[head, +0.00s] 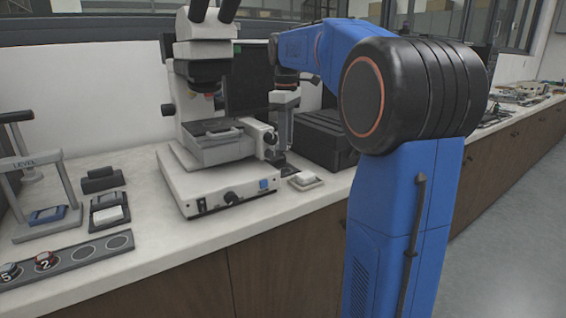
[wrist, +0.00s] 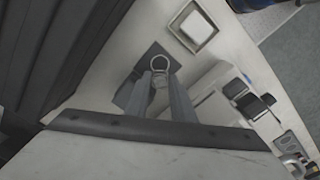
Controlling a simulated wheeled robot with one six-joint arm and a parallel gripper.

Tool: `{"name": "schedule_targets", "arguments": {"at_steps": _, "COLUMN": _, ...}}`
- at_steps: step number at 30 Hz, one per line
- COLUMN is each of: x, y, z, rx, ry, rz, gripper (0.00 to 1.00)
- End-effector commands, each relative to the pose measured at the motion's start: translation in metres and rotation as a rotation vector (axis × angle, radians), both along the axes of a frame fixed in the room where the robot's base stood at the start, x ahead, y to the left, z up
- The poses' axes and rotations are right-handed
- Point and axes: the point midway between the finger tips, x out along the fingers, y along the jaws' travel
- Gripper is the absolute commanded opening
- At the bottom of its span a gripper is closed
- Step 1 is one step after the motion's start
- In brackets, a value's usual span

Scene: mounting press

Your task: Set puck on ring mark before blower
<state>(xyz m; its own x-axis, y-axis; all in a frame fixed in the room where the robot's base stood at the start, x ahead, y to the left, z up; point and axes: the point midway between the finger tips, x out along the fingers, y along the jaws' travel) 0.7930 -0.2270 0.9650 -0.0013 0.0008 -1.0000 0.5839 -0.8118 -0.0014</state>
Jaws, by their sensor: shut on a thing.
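My gripper (wrist: 160,78) points down and is shut on a small round puck (wrist: 158,82), seen between its fingertips in the wrist view. Just beyond the puck is a pale ring mark (wrist: 159,61) on a dark square plate (wrist: 133,95). The puck looks close to the ring, but its height above the plate cannot be told. In the head view my gripper (head: 283,155) is low behind the microscope's right side, and the puck is hidden. The black ribbed box (head: 325,138), likely the blower, stands right of it; its dark side (wrist: 50,50) fills the wrist view's left.
The white microscope (head: 205,150) stands close left of my gripper. A small white pad in a tray (head: 305,181) lies near the bench's front edge. A dark rack (head: 70,258) at lower left holds pucks marked 5 and 2, with empty ringed places beside them.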

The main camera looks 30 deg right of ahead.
Motion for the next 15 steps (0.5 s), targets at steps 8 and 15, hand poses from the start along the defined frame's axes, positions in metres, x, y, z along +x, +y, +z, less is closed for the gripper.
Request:
{"name": "schedule_targets", "arguments": {"at_steps": 8, "x": 0.000, "y": 0.000, "z": -0.029, "rx": 0.000, "ry": 0.000, "rz": 0.000, "gripper": 0.01}}
{"name": "schedule_targets", "arguments": {"at_steps": 15, "x": 0.000, "y": 0.000, "z": -0.053, "rx": 0.000, "ry": 0.001, "rz": 0.000, "gripper": 0.01}}
